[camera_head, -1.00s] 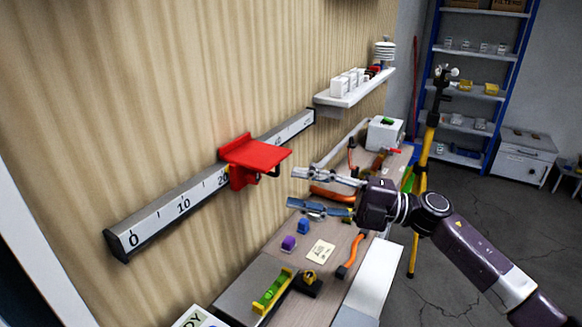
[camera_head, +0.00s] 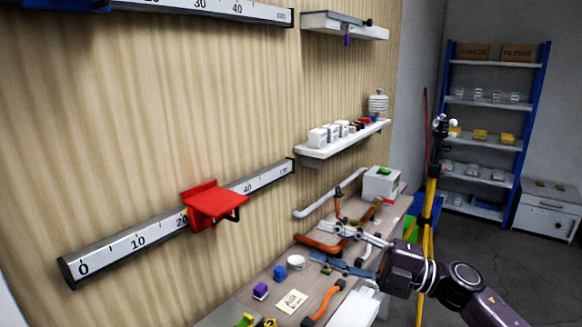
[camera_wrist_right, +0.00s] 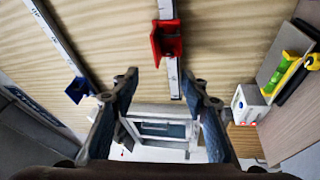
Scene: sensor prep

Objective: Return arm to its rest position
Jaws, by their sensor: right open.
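My right gripper (camera_head: 345,249) is open and empty above the workbench in the head view, to the right of and apart from the red slider. In the right wrist view its two fingers (camera_wrist_right: 165,85) are spread with nothing between them. The red slider (camera_head: 214,202) sits on the lower wall ruler (camera_head: 130,238), near the 20 mark. It also shows in the right wrist view (camera_wrist_right: 166,42). My left gripper is in neither view.
The workbench below holds a blue block (camera_head: 280,273), a purple block (camera_head: 260,291), a paper note (camera_head: 291,301) and orange handles. A wall shelf (camera_head: 345,141) with white boxes is above. A yellow pole (camera_head: 429,215) stands right of the bench. Open floor lies farther right.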

